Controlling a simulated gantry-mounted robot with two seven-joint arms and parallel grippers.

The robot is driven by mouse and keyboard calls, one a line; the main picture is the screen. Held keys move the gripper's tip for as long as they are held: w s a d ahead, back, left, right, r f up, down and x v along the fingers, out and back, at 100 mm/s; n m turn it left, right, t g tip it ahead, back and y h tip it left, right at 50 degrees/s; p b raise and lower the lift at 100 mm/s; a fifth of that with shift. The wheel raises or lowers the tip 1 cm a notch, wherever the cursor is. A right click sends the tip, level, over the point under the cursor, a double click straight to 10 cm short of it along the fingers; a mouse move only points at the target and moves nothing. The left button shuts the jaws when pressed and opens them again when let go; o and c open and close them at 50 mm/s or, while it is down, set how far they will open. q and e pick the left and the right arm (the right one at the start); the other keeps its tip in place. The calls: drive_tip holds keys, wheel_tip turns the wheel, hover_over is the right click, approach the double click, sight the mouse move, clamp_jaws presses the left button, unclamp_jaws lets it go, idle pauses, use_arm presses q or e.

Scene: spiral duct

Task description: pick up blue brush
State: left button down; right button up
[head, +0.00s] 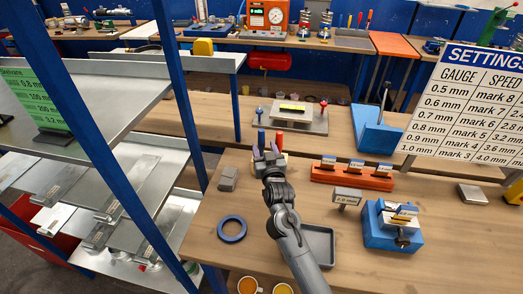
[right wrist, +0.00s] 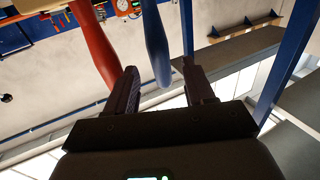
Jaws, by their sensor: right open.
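The blue brush (head: 261,138) stands upright at the middle of the bench; only its blue handle shows in the head view. A red-orange handle (head: 279,141) stands just to its right. My right gripper (head: 267,154) is open in front of the two handles and hides their lower parts. In the right wrist view, the blue handle (right wrist: 156,45) reaches down into the gap between my open fingers (right wrist: 160,88), with space on both sides. The red handle (right wrist: 95,45) lies outside the left finger. I cannot tell how deep the blue handle sits between the fingers. My left gripper is not in view.
A pale holder shows partly behind my gripper. An orange rack (head: 352,178) and a blue block device (head: 392,228) stand to the right. A blue ring (head: 232,229) and a grey block (head: 228,180) lie left. A grey tray (head: 320,240) is beside my forearm.

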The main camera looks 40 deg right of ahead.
sight(262, 142)
drive_tip(key=shift+b+x, duration=0.35)
drive_tip(key=shift+x, duration=2.3)
drive_tip(key=shift+f, duration=0.15)
clamp_jaws()
